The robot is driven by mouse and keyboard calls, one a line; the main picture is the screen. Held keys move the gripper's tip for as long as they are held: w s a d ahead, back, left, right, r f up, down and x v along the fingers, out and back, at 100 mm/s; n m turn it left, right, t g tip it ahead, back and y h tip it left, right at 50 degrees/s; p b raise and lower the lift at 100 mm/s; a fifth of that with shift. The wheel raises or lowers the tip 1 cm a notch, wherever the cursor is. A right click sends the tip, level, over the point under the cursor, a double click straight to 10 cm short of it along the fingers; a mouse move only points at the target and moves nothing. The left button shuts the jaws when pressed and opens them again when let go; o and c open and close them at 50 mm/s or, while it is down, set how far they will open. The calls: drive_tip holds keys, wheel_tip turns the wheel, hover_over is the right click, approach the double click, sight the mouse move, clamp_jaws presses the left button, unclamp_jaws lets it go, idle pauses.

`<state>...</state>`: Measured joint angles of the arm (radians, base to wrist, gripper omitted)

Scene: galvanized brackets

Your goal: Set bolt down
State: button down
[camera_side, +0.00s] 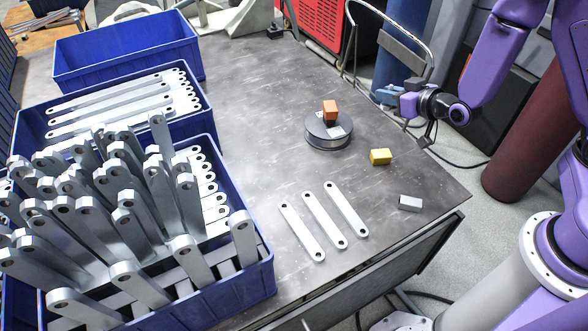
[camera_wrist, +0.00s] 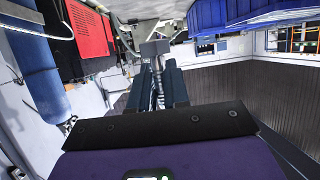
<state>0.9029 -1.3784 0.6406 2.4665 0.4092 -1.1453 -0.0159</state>
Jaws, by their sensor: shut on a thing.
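My gripper (camera_side: 393,93) is raised in the air beyond the right edge of the table, pointing left, in the side view. In the wrist view its two dark fingers (camera_wrist: 158,88) are shut on a grey metal bolt (camera_wrist: 155,48). The bolt's wide head sticks out past the fingertips, and its threaded shank runs back between the fingers. In the side view the bolt is too small to make out clearly. The dark worktable (camera_side: 250,120) lies to the left of my gripper and lower.
Three flat galvanized brackets (camera_side: 324,220) lie on the table. Nearby are a yellow block (camera_side: 381,157), a grey block (camera_side: 410,203) and a dark round spool (camera_side: 328,140) with an orange block (camera_side: 330,107) above it. Blue crates (camera_side: 130,60), two with metal bars, fill the left side.

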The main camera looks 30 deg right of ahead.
drive_tip(key=a+f+n+g+y, duration=0.4)
drive_tip(key=a+f+n+y, duration=0.15)
drive_tip(key=a, duration=0.35)
drive_tip(key=a+f+n+g+y, duration=0.45)
drive_tip(key=a+n+y, duration=0.2)
drive_tip(key=a, duration=0.25)
drive_tip(key=shift+n, duration=0.4)
drive_tip(key=w+a+f, duration=0.1)
drive_tip(key=w+f, duration=0.2)
drive_tip(key=w, duration=0.1)
drive_tip(key=w+a+f, duration=0.2)
drive_tip(key=w+f, duration=0.1)
drive_tip(key=w, duration=0.1)
drive_tip(key=w+a+f, duration=0.2)
drive_tip(key=w+f, duration=0.2)
drive_tip(key=shift+w, duration=0.15)
drive_tip(key=shift+w+f, duration=0.3)
drive_tip(key=shift+f, duration=1.65)
drive_tip(key=shift+f, duration=0.1)
drive_tip(key=shift+f, duration=0.2)
